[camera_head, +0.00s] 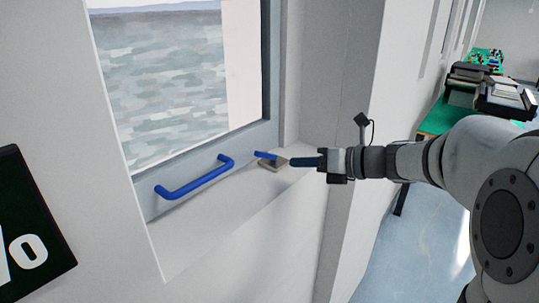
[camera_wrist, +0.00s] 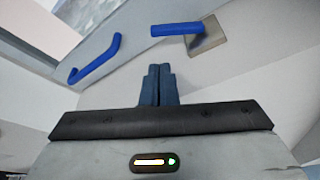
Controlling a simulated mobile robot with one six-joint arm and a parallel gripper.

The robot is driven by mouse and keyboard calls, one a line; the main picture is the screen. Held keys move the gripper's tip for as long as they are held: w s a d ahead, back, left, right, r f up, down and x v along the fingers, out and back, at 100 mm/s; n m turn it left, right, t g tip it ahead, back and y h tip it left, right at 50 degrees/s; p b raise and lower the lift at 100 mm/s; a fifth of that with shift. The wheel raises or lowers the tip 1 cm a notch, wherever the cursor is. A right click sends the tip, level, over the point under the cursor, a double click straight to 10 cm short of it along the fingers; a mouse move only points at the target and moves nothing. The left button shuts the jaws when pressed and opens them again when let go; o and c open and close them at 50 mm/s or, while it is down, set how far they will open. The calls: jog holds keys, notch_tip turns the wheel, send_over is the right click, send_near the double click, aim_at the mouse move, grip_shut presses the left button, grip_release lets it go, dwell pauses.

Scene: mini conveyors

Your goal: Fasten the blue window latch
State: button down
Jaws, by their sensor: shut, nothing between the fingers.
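The blue window latch (camera_head: 266,155) is a short blue lever on a beige plate (camera_head: 274,163) at the window's lower right corner. In the wrist view the latch lever (camera_wrist: 178,29) lies nearly level, its plate (camera_wrist: 207,38) at its right end. My gripper (camera_head: 292,161) is shut and empty, its dark blue fingers pointing left at the plate in the head view. In the wrist view the fingers (camera_wrist: 158,84) are together, below the latch with a visible gap. In the head view I cannot tell whether the fingertips touch the plate.
A long blue handle (camera_head: 195,180) is on the window frame (camera_head: 240,146) left of the latch; it also shows in the wrist view (camera_wrist: 97,62). A white wall (camera_head: 352,80) stands behind my gripper. A green table (camera_head: 438,117) with devices is at the right. A dark sign (camera_head: 35,225) is at the left.

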aim_at(266, 156)
jog(key=shift+a, duration=0.1)
jog(key=p+x, duration=0.1)
jog(key=x, duration=0.9)
jog(key=shift+s+f, duration=0.1)
